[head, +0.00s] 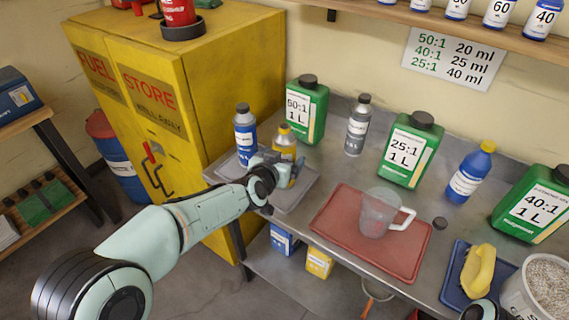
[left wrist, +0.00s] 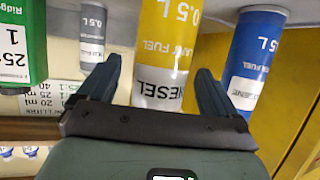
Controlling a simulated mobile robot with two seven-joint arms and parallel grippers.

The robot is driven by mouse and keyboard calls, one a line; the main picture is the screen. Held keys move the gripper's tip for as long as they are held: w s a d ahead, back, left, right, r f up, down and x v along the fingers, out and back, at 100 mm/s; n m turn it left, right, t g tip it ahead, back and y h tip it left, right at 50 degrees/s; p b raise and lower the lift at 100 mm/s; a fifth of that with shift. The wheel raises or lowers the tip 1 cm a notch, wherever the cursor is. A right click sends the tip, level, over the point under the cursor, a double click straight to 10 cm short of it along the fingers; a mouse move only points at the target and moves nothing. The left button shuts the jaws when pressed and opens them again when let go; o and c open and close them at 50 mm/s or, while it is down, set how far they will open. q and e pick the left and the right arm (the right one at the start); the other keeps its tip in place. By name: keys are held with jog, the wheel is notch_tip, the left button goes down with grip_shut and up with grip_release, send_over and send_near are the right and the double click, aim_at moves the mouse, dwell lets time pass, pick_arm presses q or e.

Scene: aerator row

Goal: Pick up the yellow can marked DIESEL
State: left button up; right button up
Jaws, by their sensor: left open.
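The yellow can marked DIESEL (head: 285,140) stands on a grey tray (head: 297,197) at the left end of the bench, partly hidden by my left gripper (head: 285,172). In the left wrist view the yellow can (left wrist: 160,60) appears upside down, its white DIESEL label towards the palm. My left gripper (left wrist: 158,80) is open, with one finger on each side of the can. A gap shows beside each finger; I cannot tell whether either touches. My right gripper is not clearly visible.
A blue-labelled can (head: 245,133) stands close left of the yellow can. A green 50:1 jug (head: 307,110) is behind it, and a grey can (head: 357,127) is to the right. The yellow cabinet (head: 230,60) rises at the left. A clear jug (head: 379,212) stands on a red tray (head: 335,240).

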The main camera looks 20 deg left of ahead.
pick_arm(q)
jog(key=shift+b+x, duration=0.35)
jog(key=shift+x, duration=0.8)
jog(key=c, duration=1.1)
jog(key=shift+c, duration=0.2)
jog(key=shift+r, duration=0.25)
